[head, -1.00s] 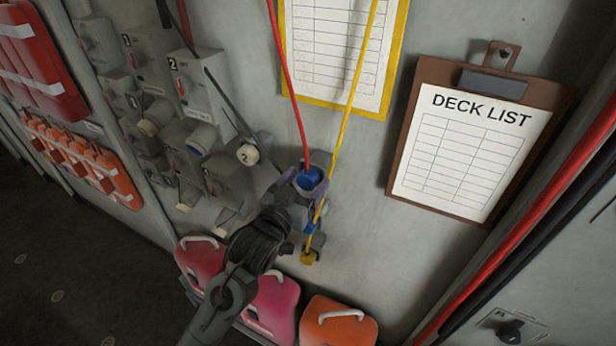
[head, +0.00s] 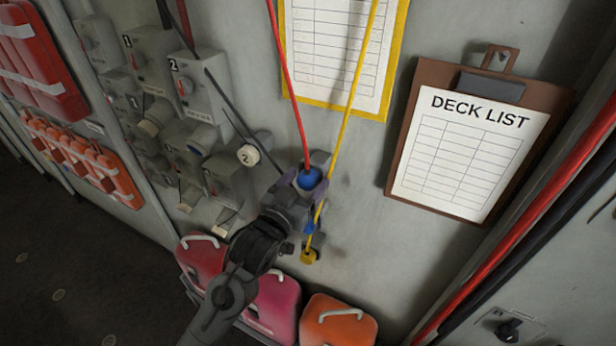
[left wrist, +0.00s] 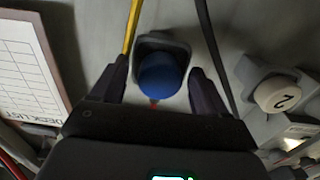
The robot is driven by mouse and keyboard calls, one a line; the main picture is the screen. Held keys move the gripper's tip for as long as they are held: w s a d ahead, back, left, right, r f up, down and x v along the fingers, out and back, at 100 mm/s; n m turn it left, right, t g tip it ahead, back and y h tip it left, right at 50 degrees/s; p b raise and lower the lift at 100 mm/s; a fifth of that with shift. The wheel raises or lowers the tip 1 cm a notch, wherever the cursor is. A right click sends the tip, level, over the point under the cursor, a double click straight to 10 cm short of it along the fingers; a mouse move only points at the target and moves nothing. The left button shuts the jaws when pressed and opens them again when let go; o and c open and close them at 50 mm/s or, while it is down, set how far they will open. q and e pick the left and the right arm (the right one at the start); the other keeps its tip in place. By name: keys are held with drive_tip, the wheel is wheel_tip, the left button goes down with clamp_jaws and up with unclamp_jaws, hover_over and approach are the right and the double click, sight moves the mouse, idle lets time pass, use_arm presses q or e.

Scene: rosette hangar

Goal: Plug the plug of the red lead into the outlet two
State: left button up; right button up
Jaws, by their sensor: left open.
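The red lead (head: 287,80) hangs down the wall to a blue plug (head: 308,179). In the left wrist view the blue plug (left wrist: 160,76) sits in front of a dark grey holder (left wrist: 163,43); I cannot tell how far it is inside. My left gripper (head: 306,187) is open, its fingers on either side of the plug, with gaps in the left wrist view (left wrist: 158,70). The grey box marked 2 (head: 191,90) is to the left, with a round blue-rimmed fitting (head: 199,141) below it. A pale cap marked 2 (head: 248,155) stands nearer the gripper. My right gripper is not in view.
A black lead (head: 228,103) crosses on the left. A clipboard (head: 470,140) hangs at right. Red and orange cases (head: 338,322) stand below.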

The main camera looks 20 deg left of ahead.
sight(304, 184)
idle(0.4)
use_arm(q)
clamp_jaws()
drive_tip(key=shift+s, duration=0.1)
drive_tip(key=shift+s+a+p, duration=0.2)
drive_tip(key=shift+s+p, duration=0.3)
drive_tip(key=shift+s, duration=0.85)
drive_tip(key=shift+s+a, duration=0.2)
drive_tip(key=shift+s, duration=1.3)
